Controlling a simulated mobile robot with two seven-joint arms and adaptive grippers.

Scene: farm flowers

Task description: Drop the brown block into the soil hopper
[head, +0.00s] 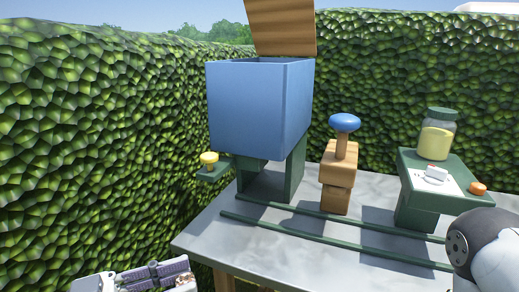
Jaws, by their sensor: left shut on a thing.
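The soil hopper (258,110) is a large blue box with an open top on dark green supports at the back of the table. A wooden lid panel (286,27) stands raised above its back edge. My left gripper (160,273) is at the bottom left, in front of the table and well below and apart from the hopper. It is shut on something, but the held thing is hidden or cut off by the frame. I cannot make out a loose brown block. My right gripper is out of view; only part of my right arm shows at the right edge.
A wooden post with a blue knob (344,122) stands right of the hopper. Green rails (330,242) cross the grey table (205,240). A green stand (418,205) at the right holds a jar (437,140). A yellow knob (209,158) sits left of the hopper. Hedges close the back and left.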

